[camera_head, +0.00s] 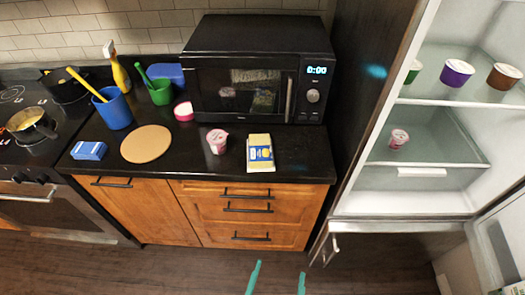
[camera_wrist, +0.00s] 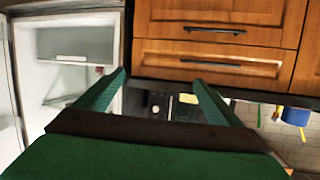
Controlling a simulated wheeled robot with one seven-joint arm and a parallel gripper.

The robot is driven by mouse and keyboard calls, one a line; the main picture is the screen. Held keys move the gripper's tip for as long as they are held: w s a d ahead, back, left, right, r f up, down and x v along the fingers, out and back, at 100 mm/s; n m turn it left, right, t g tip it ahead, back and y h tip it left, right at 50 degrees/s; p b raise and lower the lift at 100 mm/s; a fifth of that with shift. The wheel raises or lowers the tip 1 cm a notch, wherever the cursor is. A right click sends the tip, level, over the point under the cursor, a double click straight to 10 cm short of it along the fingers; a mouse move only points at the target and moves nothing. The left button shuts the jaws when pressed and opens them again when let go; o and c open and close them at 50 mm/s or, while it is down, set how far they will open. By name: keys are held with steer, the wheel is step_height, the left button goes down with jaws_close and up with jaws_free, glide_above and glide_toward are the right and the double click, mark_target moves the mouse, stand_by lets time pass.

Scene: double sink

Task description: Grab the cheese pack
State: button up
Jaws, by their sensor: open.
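The cheese pack (camera_head: 260,153) is a yellow and white block with a blue label, on the black counter in front of the microwave, near the front edge. My gripper (camera_head: 277,279) shows as two teal fingertips at the bottom of the head view, apart from the pack and in front of the drawers. In the wrist view my gripper (camera_wrist: 160,77) has its two green fingers spread, with nothing held between them. A small yellow patch (camera_wrist: 188,98) beyond the right finger there looks like the pack, partly hidden.
A pink-lidded cup (camera_head: 217,141) stands just left of the pack. The black microwave (camera_head: 255,75) is behind. A round board (camera_head: 146,144), blue box (camera_head: 88,150) and blue cup (camera_head: 114,110) lie further left. The open fridge (camera_head: 425,150) stands on the right.

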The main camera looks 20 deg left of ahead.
steer(key=w+a+r+y, duration=0.1)
steer(key=w+a, duration=0.3)
steer(key=w, duration=0.5)
steer(key=n+g+y, duration=0.2)
steer(key=n+y, duration=0.1)
steer(key=n, duration=0.1)
glide_toward(260, 146)
steer(key=shift+s+d+r, duration=0.1)
steer(key=shift+s, duration=0.5)
steer(key=shift+w+r, duration=0.1)
steer(key=shift+w, duration=0.15)
steer(key=shift+x, duration=5.25)
steer(key=c, duration=1.3)
steer(key=shift+c, duration=0.7)
